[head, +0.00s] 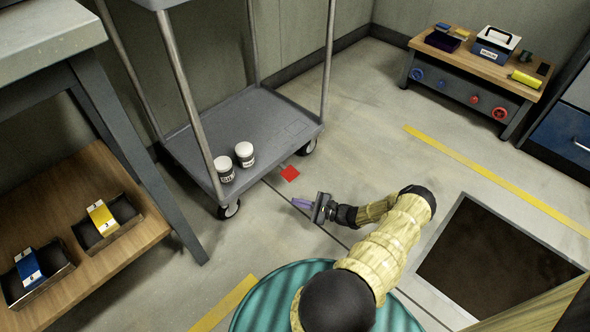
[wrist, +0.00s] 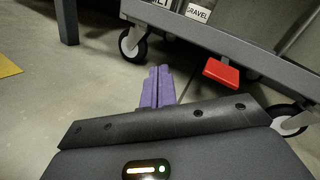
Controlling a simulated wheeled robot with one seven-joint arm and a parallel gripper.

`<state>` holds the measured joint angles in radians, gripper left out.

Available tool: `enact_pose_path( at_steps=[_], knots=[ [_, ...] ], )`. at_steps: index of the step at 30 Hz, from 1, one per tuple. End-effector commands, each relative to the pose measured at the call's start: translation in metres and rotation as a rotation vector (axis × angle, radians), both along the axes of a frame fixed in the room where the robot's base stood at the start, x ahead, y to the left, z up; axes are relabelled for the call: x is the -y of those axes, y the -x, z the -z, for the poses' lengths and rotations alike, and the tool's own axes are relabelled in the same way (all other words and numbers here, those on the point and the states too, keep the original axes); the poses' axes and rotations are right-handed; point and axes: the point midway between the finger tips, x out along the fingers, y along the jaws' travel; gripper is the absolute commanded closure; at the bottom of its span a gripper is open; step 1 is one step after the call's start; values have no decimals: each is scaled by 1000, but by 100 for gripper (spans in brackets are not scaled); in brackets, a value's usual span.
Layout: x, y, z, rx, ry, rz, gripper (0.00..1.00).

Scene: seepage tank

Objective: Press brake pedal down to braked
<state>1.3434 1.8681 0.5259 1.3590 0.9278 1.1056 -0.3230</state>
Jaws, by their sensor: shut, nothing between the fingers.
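The brake pedal is a small red plate (head: 290,174) low at the near side of the grey cart, beside its lower shelf. In the wrist view the red pedal (wrist: 221,74) sticks out below the shelf's edge, to the right of my fingers. My gripper (head: 302,203) is shut and empty, its purple fingers side by side. It is low over the floor, a little nearer than the pedal and apart from it. The fingers (wrist: 158,87) point toward the cart in the wrist view. The height gap between fingertips and pedal is hard to judge.
The grey cart (head: 186,146) stands on casters (wrist: 133,46) and carries two white jars (head: 244,153). A workbench with a wooden lower shelf (head: 150,228) is at left. A dark floor pit (head: 490,255) lies at right. Bare floor surrounds my gripper.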

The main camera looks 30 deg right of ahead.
Motion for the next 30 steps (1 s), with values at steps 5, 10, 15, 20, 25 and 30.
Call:
enact_pose_path(
  at_steps=[5,10,15,20,25,30],
  knots=[
    [-33,14,-19,137,458,-352,100],
    [-37,29,-26,354,859,-705,100],
    [-20,32,-40,651,1213,-1074,100],
    [7,18,-65,1001,1488,-1431,100],
    [34,-17,-107,1451,1693,-1815,100],
    [46,-62,-157,-1647,-1497,1831,100]
  ],
)
